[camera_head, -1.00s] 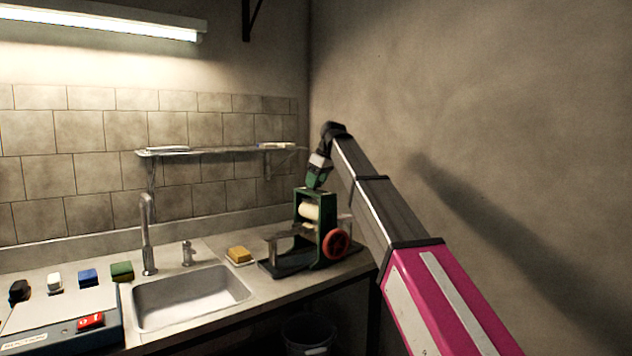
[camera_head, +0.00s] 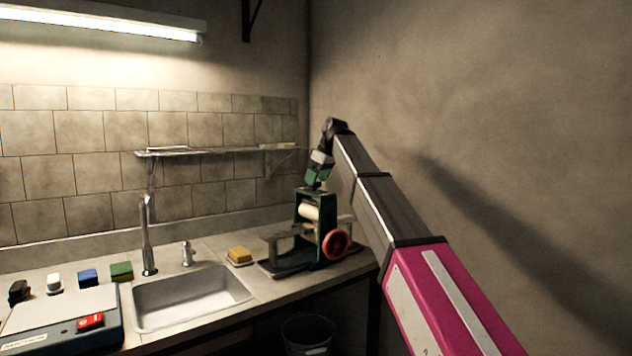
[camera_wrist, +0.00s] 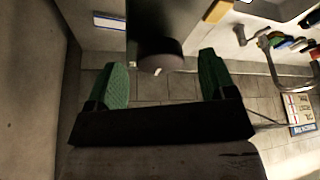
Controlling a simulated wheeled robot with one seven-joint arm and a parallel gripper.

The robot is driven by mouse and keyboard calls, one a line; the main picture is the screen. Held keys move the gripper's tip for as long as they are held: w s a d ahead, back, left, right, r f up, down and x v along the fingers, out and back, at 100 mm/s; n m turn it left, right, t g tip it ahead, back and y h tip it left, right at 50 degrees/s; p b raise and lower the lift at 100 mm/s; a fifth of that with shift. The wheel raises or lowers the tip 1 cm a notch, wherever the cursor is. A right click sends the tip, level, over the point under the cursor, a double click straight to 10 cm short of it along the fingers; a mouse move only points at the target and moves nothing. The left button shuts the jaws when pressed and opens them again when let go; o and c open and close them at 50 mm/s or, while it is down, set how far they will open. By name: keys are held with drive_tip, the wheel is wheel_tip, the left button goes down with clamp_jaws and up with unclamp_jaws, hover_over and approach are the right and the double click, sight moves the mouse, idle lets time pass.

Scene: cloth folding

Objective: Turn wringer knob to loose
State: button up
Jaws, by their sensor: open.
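The wringer (camera_head: 328,215) has a green frame, a cream roller (camera_head: 309,212) and a red handwheel (camera_head: 335,243). It stands at the counter's right end. My gripper (camera_head: 316,184) is just above its top in the head view. In the wrist view my gripper (camera_wrist: 161,64) has its two green fingers wide apart. A dark round knob (camera_wrist: 158,55) with a small pale mark shows between the fingertips, with visible gaps on both sides. The knob is hidden or too small to make out in the head view.
The sink (camera_head: 190,298) and faucet (camera_head: 148,235) are left of the wringer, with a yellow sponge (camera_head: 239,255) between. A shelf (camera_head: 215,150) hangs behind. The bare wall (camera_head: 480,110) is close on the right. A bucket (camera_head: 307,335) stands below.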

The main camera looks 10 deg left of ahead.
drive_tip(key=v, duration=0.9)
drive_tip(key=shift+r, duration=0.25)
